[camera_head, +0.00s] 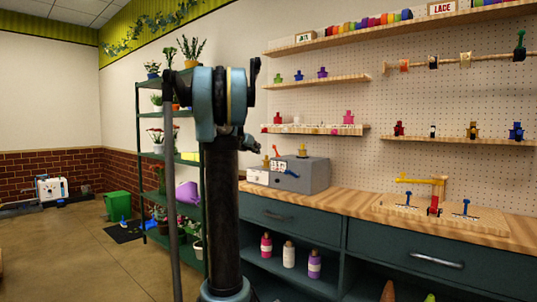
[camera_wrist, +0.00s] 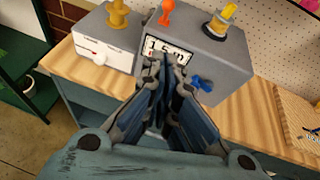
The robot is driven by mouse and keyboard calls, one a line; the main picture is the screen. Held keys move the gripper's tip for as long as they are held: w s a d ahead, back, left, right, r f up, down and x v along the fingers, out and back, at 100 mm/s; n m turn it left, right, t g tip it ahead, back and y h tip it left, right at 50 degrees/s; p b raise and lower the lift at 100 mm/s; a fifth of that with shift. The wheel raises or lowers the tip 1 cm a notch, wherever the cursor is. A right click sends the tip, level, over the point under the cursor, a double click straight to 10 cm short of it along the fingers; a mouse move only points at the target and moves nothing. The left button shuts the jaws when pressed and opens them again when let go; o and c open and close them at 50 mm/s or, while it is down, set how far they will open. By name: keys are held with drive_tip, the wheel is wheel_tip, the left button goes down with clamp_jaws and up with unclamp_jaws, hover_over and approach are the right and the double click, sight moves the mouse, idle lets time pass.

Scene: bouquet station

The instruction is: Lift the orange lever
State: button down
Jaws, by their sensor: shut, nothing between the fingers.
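The orange lever (camera_wrist: 167,14) is a red-orange knobbed piece standing upright at the top back of a grey box (camera_wrist: 226,50), near the top edge of the wrist view. In the head view the orange lever (camera_head: 276,151) shows small, just right of my arm. My gripper (camera_wrist: 165,62) is shut and empty. Its fingertips appear in front of the box's white number display, below the lever in the picture and apart from it. The fingers cover part of the display.
A smaller white-fronted box (camera_wrist: 104,52) with an amber knob (camera_wrist: 118,14) stands to the left. The grey box also bears a yellow knob (camera_wrist: 221,20) and a blue lever (camera_wrist: 202,83). The wooden counter (camera_wrist: 248,124) is clear in front; a wooden board (camera_head: 392,207) lies to the right.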

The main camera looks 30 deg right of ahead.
drive_tip(key=shift+w+d, duration=0.1)
idle(0.3)
drive_tip(key=d+r+x, duration=0.1)
drive_tip(key=r+x, duration=0.1)
drive_tip(key=x, duration=1)
drive_tip(key=shift+w+d+r, duration=0.2)
drive_tip(key=shift+w+r, duration=0.05)
drive_tip(key=shift+w, duration=0.3)
drive_tip(key=shift+w+a+r, duration=0.1)
drive_tip(key=shift+a+r, duration=0.05)
